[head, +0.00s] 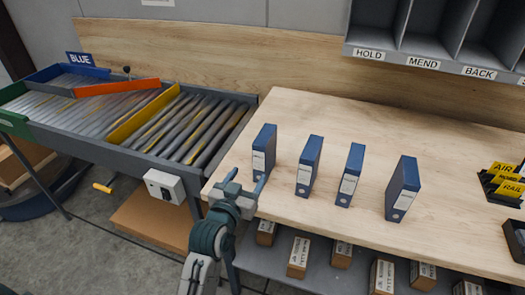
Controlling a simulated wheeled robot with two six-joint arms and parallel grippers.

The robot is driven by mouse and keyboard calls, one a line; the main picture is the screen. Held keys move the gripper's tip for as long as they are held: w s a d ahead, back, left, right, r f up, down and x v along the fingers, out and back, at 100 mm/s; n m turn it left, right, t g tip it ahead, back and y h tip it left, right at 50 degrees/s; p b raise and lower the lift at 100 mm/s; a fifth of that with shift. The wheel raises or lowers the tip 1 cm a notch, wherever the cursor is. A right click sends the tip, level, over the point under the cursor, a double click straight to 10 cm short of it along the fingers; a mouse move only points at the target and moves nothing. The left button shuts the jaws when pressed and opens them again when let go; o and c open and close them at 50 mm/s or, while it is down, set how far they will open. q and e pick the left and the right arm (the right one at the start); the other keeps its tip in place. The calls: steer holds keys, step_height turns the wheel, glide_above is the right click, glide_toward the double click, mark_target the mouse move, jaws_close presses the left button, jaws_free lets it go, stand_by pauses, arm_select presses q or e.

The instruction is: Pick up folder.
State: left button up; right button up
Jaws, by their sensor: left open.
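Several blue folders with white spine labels stand upright in a spaced row on the wooden table (300,112). The leftmost folder (264,145) is near the table's left end. A second folder (309,165) and a third folder (350,174) stand to its right, and the rightmost folder (403,188) stands apart. My left gripper (246,181) is open at the table's front left edge, just in front of and below the leftmost folder. I cannot tell whether a finger touches that folder. My right gripper is not in view.
A roller conveyor (200,128) with coloured dividers and a control box (164,186) lies left of the table. Small boxes sit on a shelf (335,277) below. Labelled cubbies (425,62) hang above. Yellow cards (504,178) stand at the right. The table behind the folders is clear.

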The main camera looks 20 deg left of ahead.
mark_target(256, 155)
arm_select(q)
steer(key=shift+w+d+r+t, duration=0.1)
steer(key=shift+w+r+t, duration=0.3)
steer(key=shift+w+r, duration=0.6)
steer(key=w+p, duration=0.1)
steer(key=w, duration=0.2)
steer(key=shift+w, duration=0.7)
steer(key=w+p, duration=0.1)
steer(key=w, duration=0.2)
steer(key=w+p, duration=0.1)
steer(key=shift+w+d+r+p, duration=0.3)
steer(key=shift+w+d+p, duration=0.05)
steer(key=shift+w+d, duration=0.05)
steer(key=shift+w+f, duration=0.15)
steer(key=shift+w, duration=0.15)
steer(key=shift+s, duration=0.1)
steer(key=shift+c, duration=0.9)
steer(key=c, duration=1)
steer(key=shift+r, duration=0.2)
